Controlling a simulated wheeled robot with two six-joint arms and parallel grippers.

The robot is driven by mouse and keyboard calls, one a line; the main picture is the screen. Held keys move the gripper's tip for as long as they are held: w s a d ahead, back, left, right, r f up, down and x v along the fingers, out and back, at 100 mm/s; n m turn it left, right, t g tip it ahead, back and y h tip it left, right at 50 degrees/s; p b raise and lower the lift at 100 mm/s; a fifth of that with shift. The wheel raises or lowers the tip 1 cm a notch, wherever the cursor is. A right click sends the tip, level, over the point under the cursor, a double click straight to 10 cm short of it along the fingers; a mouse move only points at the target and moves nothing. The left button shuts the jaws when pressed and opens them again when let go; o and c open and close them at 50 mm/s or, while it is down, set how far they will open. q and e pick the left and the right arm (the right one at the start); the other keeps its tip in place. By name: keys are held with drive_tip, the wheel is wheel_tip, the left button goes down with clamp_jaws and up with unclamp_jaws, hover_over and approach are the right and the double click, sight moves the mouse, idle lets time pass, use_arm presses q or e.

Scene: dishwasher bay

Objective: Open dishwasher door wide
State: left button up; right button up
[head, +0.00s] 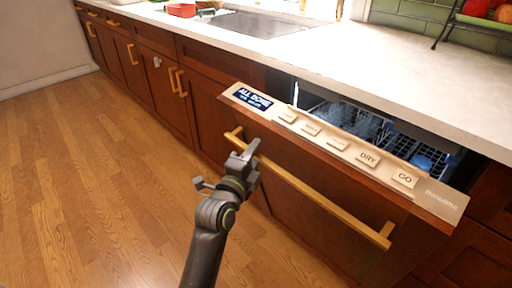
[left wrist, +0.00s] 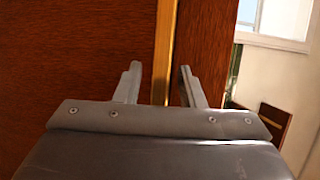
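The dishwasher door (head: 300,205) is dark wood and stands partly open, its top edge tilted out from the counter. Its top panel (head: 325,140) carries several buttons and a small display reading "ALL DONE". A long gold bar handle (head: 310,190) runs across the door front. My left gripper (head: 243,152) is at the handle's left end. In the left wrist view the handle (left wrist: 164,50) lies between the two fingers of the left gripper (left wrist: 160,85), with gaps visible on both sides, so the gripper looks open. My right gripper is not in view.
The racks (head: 360,125) with dishes show through the gap above the door. The light countertop (head: 400,75) with a sink (head: 265,22) runs above. Wooden cabinets (head: 150,75) with gold handles continue left. The wood floor (head: 90,190) is clear at left.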

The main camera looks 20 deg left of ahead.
use_arm(q)
clamp_jaws()
idle(0.3)
